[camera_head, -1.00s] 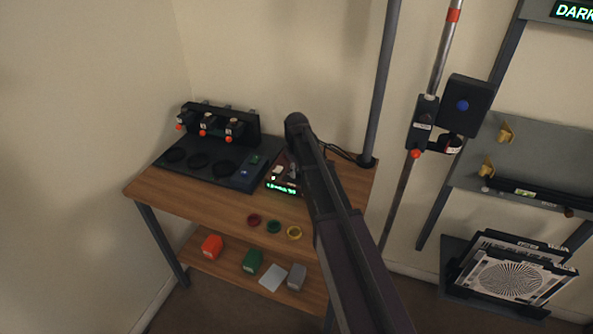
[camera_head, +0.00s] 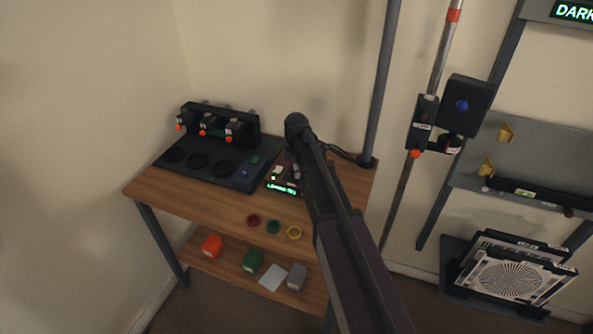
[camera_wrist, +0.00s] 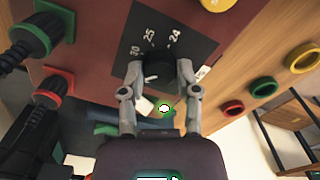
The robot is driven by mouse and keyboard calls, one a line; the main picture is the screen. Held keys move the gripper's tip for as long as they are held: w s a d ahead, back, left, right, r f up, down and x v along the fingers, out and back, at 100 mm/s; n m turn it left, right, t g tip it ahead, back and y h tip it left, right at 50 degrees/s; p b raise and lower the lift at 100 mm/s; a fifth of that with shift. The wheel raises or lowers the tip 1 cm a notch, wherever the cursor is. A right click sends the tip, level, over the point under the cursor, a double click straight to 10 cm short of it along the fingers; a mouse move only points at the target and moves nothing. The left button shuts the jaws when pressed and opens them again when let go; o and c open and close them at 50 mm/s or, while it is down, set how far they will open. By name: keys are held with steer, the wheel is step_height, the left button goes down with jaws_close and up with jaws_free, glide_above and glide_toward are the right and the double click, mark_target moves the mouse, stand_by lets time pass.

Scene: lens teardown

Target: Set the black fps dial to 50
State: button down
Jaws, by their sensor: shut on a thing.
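The black fps dial (camera_wrist: 158,68) is in the wrist view, on a dark plate (camera_wrist: 172,22) with the printed marks 24, 25 and 30 showing beside it. My gripper (camera_wrist: 160,72) has one finger on each side of the dial and is shut on it. The fingers and the dial's dark colour leave its pointer unreadable, and no 50 mark is visible. In the head view, my arm largely hides the dial's box, but its green lit display (camera_head: 282,189) shows. Its text is too small to read surely.
Red (camera_head: 253,220), green (camera_head: 273,227) and yellow (camera_head: 294,233) rings lie near the table's front edge. A dark rack with several camera-like units (camera_head: 232,130) stands at the back left. A grey post (camera_head: 380,90) rises close behind my arm.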

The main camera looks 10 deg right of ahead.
steer(key=shift+s, duration=0.1)
stand_by(0.3)
steer(key=shift+c, duration=1.7)
jaws_free()
